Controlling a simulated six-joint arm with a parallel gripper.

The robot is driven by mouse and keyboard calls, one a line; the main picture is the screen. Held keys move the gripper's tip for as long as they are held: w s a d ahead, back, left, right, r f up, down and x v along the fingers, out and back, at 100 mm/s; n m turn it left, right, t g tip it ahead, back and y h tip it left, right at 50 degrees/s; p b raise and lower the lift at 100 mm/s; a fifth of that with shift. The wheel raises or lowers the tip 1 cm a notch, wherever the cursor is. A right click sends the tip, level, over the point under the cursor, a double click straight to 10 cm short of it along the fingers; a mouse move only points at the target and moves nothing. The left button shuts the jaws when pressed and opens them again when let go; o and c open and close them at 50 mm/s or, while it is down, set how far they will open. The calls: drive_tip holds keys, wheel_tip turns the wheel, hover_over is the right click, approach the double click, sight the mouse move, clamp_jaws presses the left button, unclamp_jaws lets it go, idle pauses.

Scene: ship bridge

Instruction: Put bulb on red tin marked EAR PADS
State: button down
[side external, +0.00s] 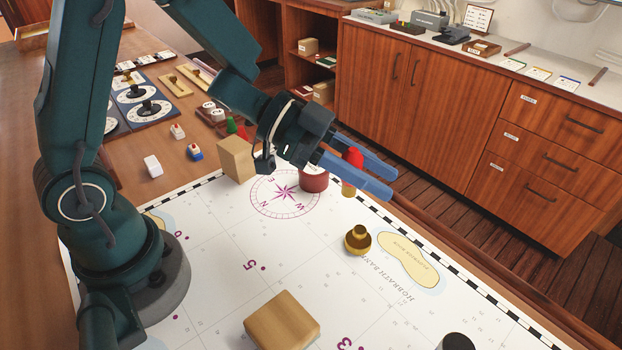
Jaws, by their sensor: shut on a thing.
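My gripper (376,176) has blue fingers and is shut on a red bulb (353,157). The bulb's red top shows above the fingers and its brass base (348,190) shows below them. The bulb looks upright and held above the chart. A dark red round tin (314,183) stands on the chart near the compass rose, just left of the bulb in the picture. The gripper partly covers this tin. No marking on it can be read.
A tan wooden block (236,159) stands left of the tin. A brass weight (358,240) stands on the chart (215,275) in front. A wooden box (282,320) and a black round object (458,341) are nearer. Small items crowd the table beyond the chart.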

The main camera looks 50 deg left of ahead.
drive_tip(key=w+a+r+n+t+y, duration=0.1)
drive_tip(key=a+r+n+t+y, duration=0.2)
drive_tip(key=a, duration=1)
drive_tip(key=a+r+n+t+y, duration=0.1)
drive_tip(key=a+n+t+y, duration=0.3)
drive_tip(key=a, duration=0.9)
drive_tip(key=n+g, duration=0.1)
hover_over(314, 175)
drive_tip(key=w, duration=0.4)
drive_tip(key=f, duration=0.4)
drive_tip(key=a+f, duration=0.1)
drive_tip(key=f, duration=0.2)
drive_tip(key=shift+w, duration=0.15)
drive_tip(key=shift+f, duration=2.1)
drive_tip(key=c, duration=0.6)
unclamp_jaws()
drive_tip(key=shift+f, duration=0.1)
